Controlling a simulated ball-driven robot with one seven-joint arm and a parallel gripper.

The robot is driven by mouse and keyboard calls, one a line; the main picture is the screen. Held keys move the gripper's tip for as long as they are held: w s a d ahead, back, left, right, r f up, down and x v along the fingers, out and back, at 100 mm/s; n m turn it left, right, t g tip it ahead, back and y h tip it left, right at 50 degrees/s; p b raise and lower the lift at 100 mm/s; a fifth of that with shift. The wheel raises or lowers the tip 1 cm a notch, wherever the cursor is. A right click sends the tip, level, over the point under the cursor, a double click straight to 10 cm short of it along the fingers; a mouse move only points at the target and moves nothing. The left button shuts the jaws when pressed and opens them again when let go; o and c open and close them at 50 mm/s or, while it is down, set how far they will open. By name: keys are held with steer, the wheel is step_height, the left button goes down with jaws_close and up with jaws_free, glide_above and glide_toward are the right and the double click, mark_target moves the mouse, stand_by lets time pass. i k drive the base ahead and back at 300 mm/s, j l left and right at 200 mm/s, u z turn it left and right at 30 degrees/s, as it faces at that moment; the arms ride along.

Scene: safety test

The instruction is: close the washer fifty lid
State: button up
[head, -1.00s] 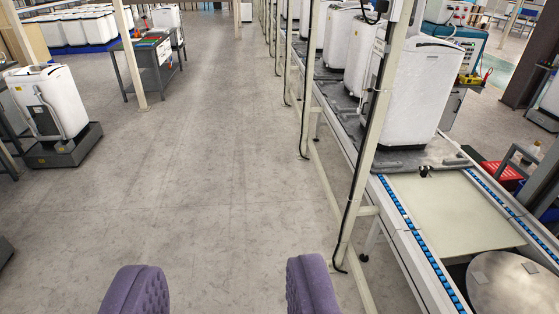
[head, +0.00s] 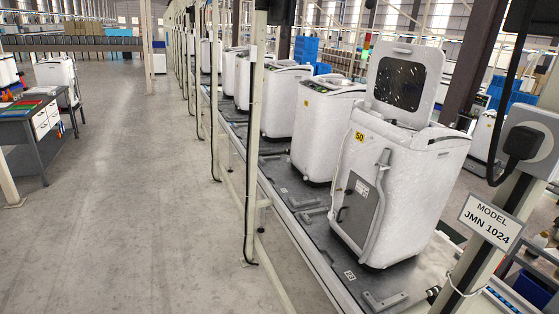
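The washer fifty (head: 400,180) is a white top-loading washer with a yellow "50" label on its upper left side. It stands upright on the conveyor line at the right of the head view. Its lid (head: 405,80) is open and stands almost upright above the body, with a dark window in its middle. The lid's hinge is not clearly visible. A grey hose runs down the washer's side. My gripper does not show in the head view now, so its state and distance to the lid are not seen.
Several other white washers (head: 322,128) stand farther back along the conveyor (head: 290,200). Pale posts (head: 250,130) line its left side. A post with a "MODEL JMN 1024" sign (head: 491,222) stands at the right front. The grey floor (head: 120,230) left of the line is clear.

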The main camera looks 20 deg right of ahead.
mark_target(404, 79)
steer(key=i+z, duration=0.3)
steer(key=z, duration=0.2)
steer(key=i+j+z, duration=0.2)
steer(key=z, duration=0.3)
steer(key=i+j+z, duration=0.3)
steer(key=z, duration=0.15)
steer(key=i+j+z, duration=0.3)
steer(key=i+j, duration=0.3)
steer(key=i, duration=0.2)
